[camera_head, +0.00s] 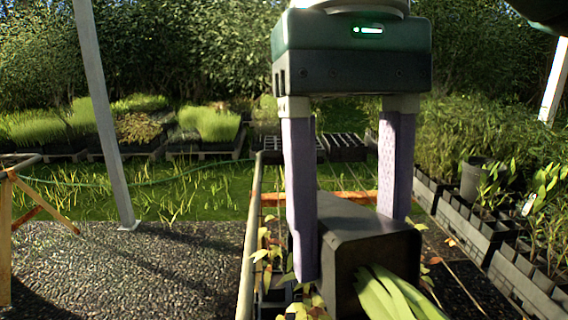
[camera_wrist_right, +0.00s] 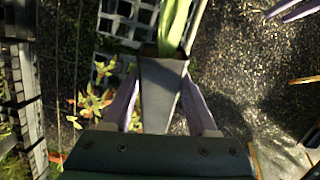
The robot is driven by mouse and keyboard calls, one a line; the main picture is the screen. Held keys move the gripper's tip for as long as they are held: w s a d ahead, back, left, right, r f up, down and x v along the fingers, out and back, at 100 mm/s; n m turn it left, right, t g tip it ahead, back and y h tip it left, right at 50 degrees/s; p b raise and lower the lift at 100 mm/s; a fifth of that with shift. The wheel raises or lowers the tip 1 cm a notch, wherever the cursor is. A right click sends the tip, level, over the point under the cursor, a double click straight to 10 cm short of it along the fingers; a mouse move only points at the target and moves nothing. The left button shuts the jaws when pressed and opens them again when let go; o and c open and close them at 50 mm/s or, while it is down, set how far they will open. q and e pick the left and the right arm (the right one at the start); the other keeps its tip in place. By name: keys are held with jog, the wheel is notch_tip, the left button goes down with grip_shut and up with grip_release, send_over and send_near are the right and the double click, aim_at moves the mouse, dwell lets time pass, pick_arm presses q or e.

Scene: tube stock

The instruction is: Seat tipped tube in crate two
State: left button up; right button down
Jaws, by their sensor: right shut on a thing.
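A dark square tube (camera_head: 375,250) with long green leaves (camera_head: 395,297) at its open end lies tipped on its side between the fingers of my right gripper (camera_head: 350,245). The gripper is shut on it, one finger on each side. In the right wrist view the tube (camera_wrist_right: 160,95) sits between both fingers, its leafy end pointing away. A pale lattice crate (camera_wrist_right: 125,22) is beyond and left of the tube there. Which crate is crate two, I cannot tell. Two lavender bars at that view's top right look like my left gripper (camera_wrist_right: 275,17); its opening is unclear.
A row of dark crates (camera_head: 475,235) with plants runs down the right side. Dark cell trays (camera_head: 345,147) stand behind the gripper. Leafy seedlings (camera_head: 270,255) are close to the tube's left. A pale rail (camera_head: 247,240) runs left of them. Gravel (camera_head: 150,265) farther left is open.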

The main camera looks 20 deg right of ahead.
jog(key=s+a+f+m+g+y+b, duration=0.4)
jog(key=a+f+m+y+b, duration=0.45)
jog(key=f, duration=0.35)
jog(key=d+f+m+t+y+b, duration=0.4)
jog(key=f+m+t+y+b, duration=0.4)
jog(key=f, duration=0.7)
jog(key=m+t+b, duration=0.2)
jog(key=m+t, duration=0.1)
jog(key=shift+w+m, duration=0.35)
jog(key=shift+f+b, duration=0.25)
jog(key=shift+b, duration=0.1)
notch_tip(320, 180, down, 5)
jog(key=b, duration=0.4)
jog(key=shift+f, duration=0.15)
